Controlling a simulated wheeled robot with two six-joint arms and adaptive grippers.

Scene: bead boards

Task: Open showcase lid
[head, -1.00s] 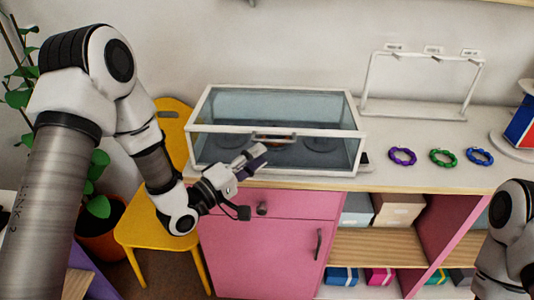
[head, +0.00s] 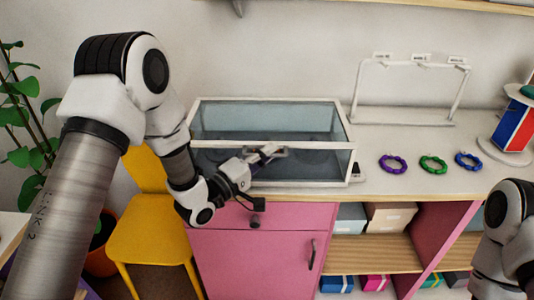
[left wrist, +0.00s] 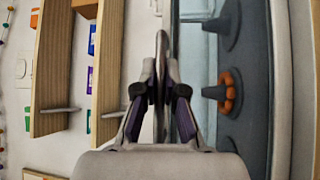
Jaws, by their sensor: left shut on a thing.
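The showcase (head: 352,165) is a glass box with a white frame on the counter. Its lid (head: 222,145) lies flat across the top, and no clear gap shows. The lid's handle (head: 280,153) is a bar at the front; in the left wrist view the handle (left wrist: 161,55) runs between my fingers. My left gripper (head: 264,154) is shut on it; the fingers also show in the left wrist view (left wrist: 161,92). Dark cones stand inside the showcase, one with an orange beaded ring (left wrist: 228,92). Only a link of my right arm shows at the right edge; its gripper is out of view.
Purple (head: 392,163), green (head: 433,164) and blue (head: 468,161) beaded rings lie on the counter right of the showcase. A white rack (head: 405,122) stands behind them. A yellow chair (head: 150,240) and a plant (head: 30,150) are at the left. Pink cabinets (head: 255,260) are below.

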